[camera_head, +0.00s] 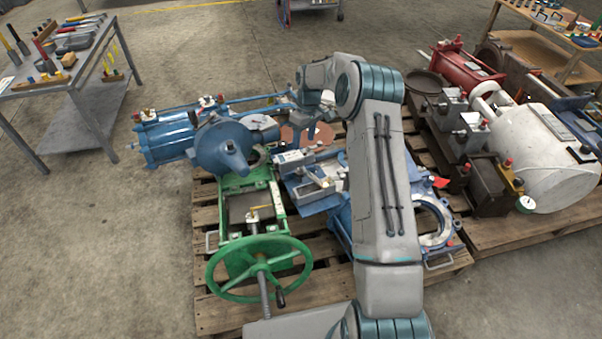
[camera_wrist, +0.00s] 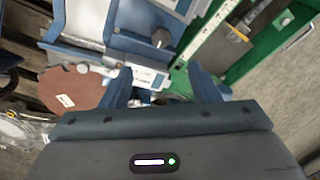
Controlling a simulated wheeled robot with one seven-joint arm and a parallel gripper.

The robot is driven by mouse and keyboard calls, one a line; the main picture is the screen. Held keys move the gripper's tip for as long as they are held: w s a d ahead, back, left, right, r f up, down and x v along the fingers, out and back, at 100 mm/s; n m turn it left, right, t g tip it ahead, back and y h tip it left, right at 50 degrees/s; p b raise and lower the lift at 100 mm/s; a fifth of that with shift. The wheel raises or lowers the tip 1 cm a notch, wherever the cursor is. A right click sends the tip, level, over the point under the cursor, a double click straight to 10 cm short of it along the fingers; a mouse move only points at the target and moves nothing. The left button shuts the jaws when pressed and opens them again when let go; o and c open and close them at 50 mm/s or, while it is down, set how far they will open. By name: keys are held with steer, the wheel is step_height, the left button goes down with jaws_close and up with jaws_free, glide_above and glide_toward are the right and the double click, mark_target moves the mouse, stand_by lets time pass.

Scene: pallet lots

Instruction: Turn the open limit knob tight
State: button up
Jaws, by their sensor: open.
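My gripper (camera_wrist: 162,86) is open, with its two blue-grey fingers apart and nothing clearly held between them. It also shows in the head view (camera_head: 311,128), above the blue-and-white unit (camera_head: 294,160) on the pallet. In the wrist view, a white labelled panel (camera_wrist: 148,76) lies beyond and between the fingers. A small dark knob (camera_wrist: 160,38) stands on the blue unit farther up the picture, apart from the fingers. I cannot read the labels or tell which knob is the open limit knob. The gripper body hides what lies below the fingertips.
A green valve frame with a handwheel (camera_head: 259,268) stands in front, and a blue actuator (camera_head: 222,150) lies to the left. A reddish-brown disc (camera_wrist: 72,88) is left of the fingers. A white tank (camera_head: 545,150) sits on the right pallet. Bare floor lies to the left.

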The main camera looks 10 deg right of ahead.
mark_target(300, 171)
steer(key=f+b, duration=0.1)
steer(key=f, duration=0.3)
steer(key=a+f+b, duration=0.1)
steer(key=f+b, duration=0.1)
steer(key=f, duration=0.3)
steer(key=s+f+b, duration=0.1)
steer(key=f, duration=0.3)
steer(key=shift+s+a+f, duration=0.1)
steer(key=shift+a+f, duration=0.1)
steer(key=shift+a, duration=0.05)
steer(key=c, duration=1)
